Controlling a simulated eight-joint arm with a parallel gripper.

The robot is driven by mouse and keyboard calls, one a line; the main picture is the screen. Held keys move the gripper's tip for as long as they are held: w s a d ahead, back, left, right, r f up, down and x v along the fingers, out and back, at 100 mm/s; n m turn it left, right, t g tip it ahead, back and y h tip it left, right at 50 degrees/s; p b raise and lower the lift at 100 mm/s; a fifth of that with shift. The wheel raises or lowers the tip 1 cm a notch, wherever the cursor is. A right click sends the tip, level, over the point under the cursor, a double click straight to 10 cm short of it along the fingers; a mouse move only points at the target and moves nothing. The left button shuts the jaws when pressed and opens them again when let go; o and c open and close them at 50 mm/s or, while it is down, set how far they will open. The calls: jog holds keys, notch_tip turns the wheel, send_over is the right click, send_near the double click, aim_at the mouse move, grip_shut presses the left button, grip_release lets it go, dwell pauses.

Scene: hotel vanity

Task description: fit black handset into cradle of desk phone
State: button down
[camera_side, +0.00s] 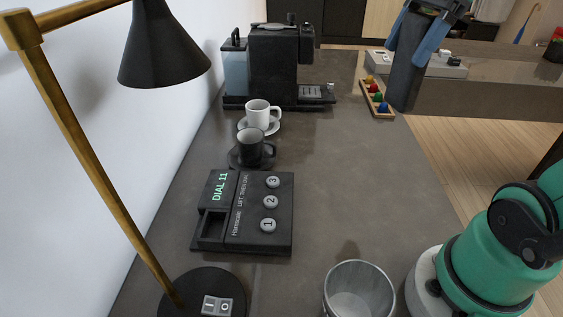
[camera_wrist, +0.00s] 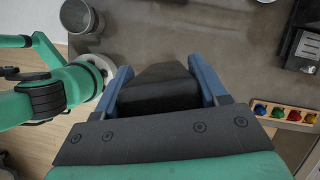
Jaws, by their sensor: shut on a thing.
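The black handset (camera_side: 404,82) is upright between the blue fingers of my gripper (camera_side: 406,53), at the far right edge of the counter in the side view. In the wrist view the handset (camera_wrist: 158,92) fills the space between the two fingers of my gripper (camera_wrist: 160,68). The side view does not show clearly how far its lower end is from the counter. The desk phone (camera_side: 262,215) lies flat on the counter, left of centre, with round number buttons and a "DIAL 11" display. Its cradle (camera_side: 212,228) is an empty dark recess on its left side. My gripper is well away from the phone.
A black cup (camera_side: 250,147), a white cup (camera_side: 259,113) and a coffee machine (camera_side: 279,62) stand behind the phone. A lamp (camera_side: 165,45) leans over the left. A metal bin (camera_side: 358,290) is in front. A tray of coloured balls (camera_side: 371,97) sits beside the handset. The counter's middle is clear.

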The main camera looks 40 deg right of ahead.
jog(key=m, duration=0.1)
jog(key=s+m+t, duration=0.1)
jog(key=m, duration=0.1)
jog(key=shift+s+d+r+h, duration=0.1)
jog(key=shift+s+r+h, duration=0.15)
jog(key=shift+h, duration=0.15)
jog(key=shift+s+f+m, duration=0.1)
jog(key=shift+s+m, duration=0.05)
jog(key=shift+m, duration=0.15)
notch_tip(320, 180, down, 20)
jog(key=shift+c, duration=0.2)
grip_release()
jog(key=shift+o, duration=0.2)
jog(key=v, duration=1.2)
